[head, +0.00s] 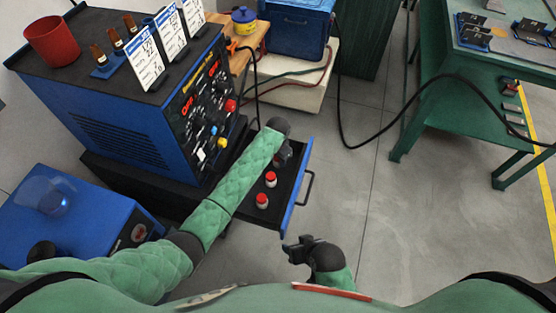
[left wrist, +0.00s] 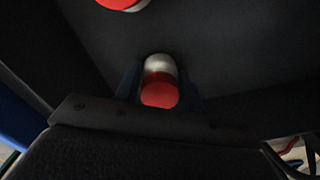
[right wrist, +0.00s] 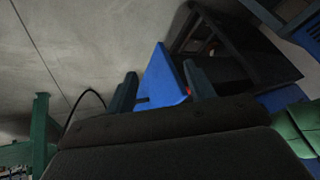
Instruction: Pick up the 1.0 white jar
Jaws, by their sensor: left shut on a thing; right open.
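An open drawer (head: 298,190) with a blue front and dark interior juts from under the blue welding machine. Two white jars with red lids, one nearer the machine (head: 270,179) and one nearer me (head: 262,201), stand in it. My left gripper (head: 283,155) reaches into the drawer's far part. In the left wrist view it is shut on a white jar with a red lid (left wrist: 160,88), between its fingers; another red lid (left wrist: 122,3) shows at the top edge. No label is readable. My right gripper (head: 298,249) is open and empty, outside the drawer.
The welding machine (head: 130,110) carries a red cup (head: 52,41) and white cards. A blue box (head: 75,215) stands at left. A green bench (head: 460,80) with a hanging black cable stands at right. The floor between is clear.

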